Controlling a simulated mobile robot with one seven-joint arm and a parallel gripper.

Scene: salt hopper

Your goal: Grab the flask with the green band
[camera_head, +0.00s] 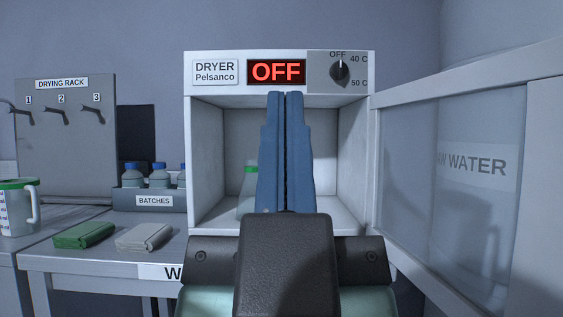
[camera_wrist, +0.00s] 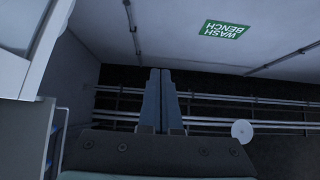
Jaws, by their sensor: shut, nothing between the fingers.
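A flask with a green band (camera_head: 249,178) stands inside the open dryer (camera_head: 215,150), on its floor, left of centre. Only its left part shows; my gripper covers the rest. My gripper (camera_head: 286,95) is in front of the dryer opening in the head view, its blue fingers pointing up and pressed together with nothing between them. In the wrist view my gripper (camera_wrist: 160,72) also shows shut and empty, and neither the flask nor the dryer's inside can be made out.
The dryer's door (camera_head: 440,170) stands open to the right. A BATCHES bin (camera_head: 150,201) with blue-capped bottles, a green cloth (camera_head: 84,235), a pale cloth (camera_head: 144,236) and a green-rimmed measuring jug (camera_head: 17,212) are left. A drying rack (camera_head: 65,130) with hooks stands behind them.

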